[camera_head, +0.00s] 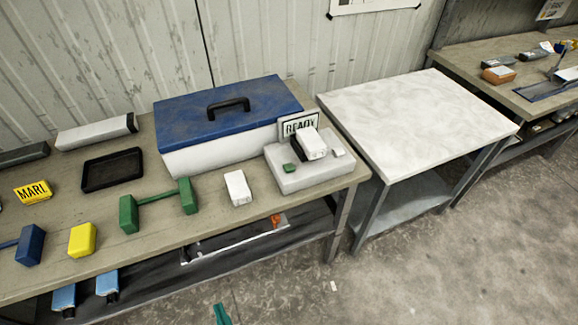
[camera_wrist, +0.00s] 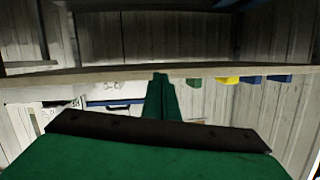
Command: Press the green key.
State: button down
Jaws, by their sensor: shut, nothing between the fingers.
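The green key (camera_head: 289,168) is a small green block on top of a pale grey device (camera_head: 300,178) with a READY sign (camera_head: 298,125). The device stands at the right end of the near workbench. A white block and a small white key also sit on the device. My gripper (camera_head: 222,314) shows only as a green tip at the bottom edge of the head view, in front of the bench and well away from the key. In the wrist view my green fingers (camera_wrist: 161,78) are together and empty. I cannot make out the green key in that view.
A blue-lidded case (camera_head: 225,112) stands behind and left of the device. A white block (camera_head: 238,188) and a green dumbbell-shaped piece (camera_head: 158,204) lie left of it. The bench's front edge lies between my gripper and the device. A white-topped table (camera_head: 415,118) stands clear at right.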

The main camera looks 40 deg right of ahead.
jog(key=shift+n+t+y, duration=0.6)
jog(key=shift+n+y, duration=0.3)
jog(key=w+d+r, duration=0.2)
jog(key=w+r, duration=0.1)
jog(key=w, duration=0.4)
jog(key=w+d+r, duration=0.2)
jog(key=w, duration=0.6)
jog(key=w+d+r, duration=0.3)
jog(key=w, duration=0.4)
jog(key=shift+w+d+r, duration=0.1)
jog(key=shift+w+r, duration=0.25)
jog(key=w+d+r+n+y, duration=0.1)
jog(key=w+d+r+n, duration=0.1)
jog(key=w+d+r, duration=0.3)
notch_tip(320, 180, up, 10)
jog(key=n+g+h, duration=0.1)
jog(key=n+g, duration=0.6)
jog(key=n, duration=0.1)
send_over(292, 169)
jog(key=shift+f, duration=4.35)
